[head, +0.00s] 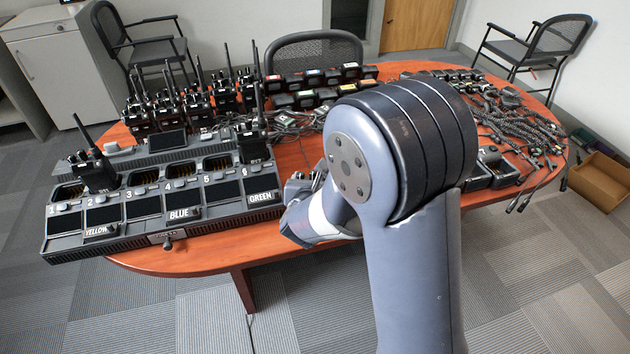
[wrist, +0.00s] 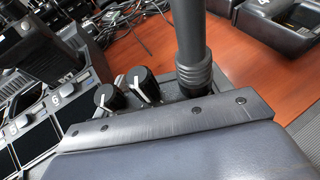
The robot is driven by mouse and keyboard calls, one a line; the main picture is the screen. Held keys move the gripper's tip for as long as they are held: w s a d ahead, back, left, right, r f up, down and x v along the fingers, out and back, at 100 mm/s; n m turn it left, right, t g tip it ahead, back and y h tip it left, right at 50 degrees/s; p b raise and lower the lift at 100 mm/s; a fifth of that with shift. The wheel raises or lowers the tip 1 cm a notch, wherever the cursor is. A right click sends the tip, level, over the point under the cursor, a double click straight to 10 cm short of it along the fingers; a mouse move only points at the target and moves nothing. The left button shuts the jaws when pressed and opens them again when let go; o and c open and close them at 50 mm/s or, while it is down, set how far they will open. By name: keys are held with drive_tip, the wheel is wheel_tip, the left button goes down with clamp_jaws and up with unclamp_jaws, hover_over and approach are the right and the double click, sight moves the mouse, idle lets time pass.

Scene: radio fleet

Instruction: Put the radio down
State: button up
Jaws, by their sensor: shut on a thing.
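My gripper (head: 300,218) is low over the table, just right of the charger's GREEN end, and partly hidden by my arm in the head view. It is shut on a black radio (wrist: 185,86), whose two knobs and thick antenna show in the wrist view. The radio's body is hidden, so I cannot tell whether it touches the table. The multi-slot charger (head: 120,222) has numbered slots labelled YELLOW, BLUE and GREEN. One radio (head: 95,172) stands in it near slot 2 and another (head: 254,148) at slot 6. The slots between them look empty.
Several radios (head: 170,110) stand behind the charger on the wooden table (head: 225,248). Rows of batteries (head: 320,97) lie at the back. Tangled cables and speaker mics (head: 510,115) cover the right. Single chargers (head: 498,165) sit right of my arm. Bare wood shows beside the held radio.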

drive_tip(key=shift+f+b, duration=0.15)
drive_tip(key=shift+b, duration=0.15)
drive_tip(key=o, duration=1.2)
drive_tip(key=shift+o, duration=0.2)
drive_tip(key=shift+s+r+p, duration=0.15)
drive_tip(key=shift+r+p, duration=0.15)
drive_tip(key=shift+p, duration=0.05)
drive_tip(key=v, duration=1.1)
drive_tip(key=shift+s+p, duration=0.35)
drive_tip(key=shift+p, duration=0.1)
drive_tip(key=shift+a, duration=0.1)
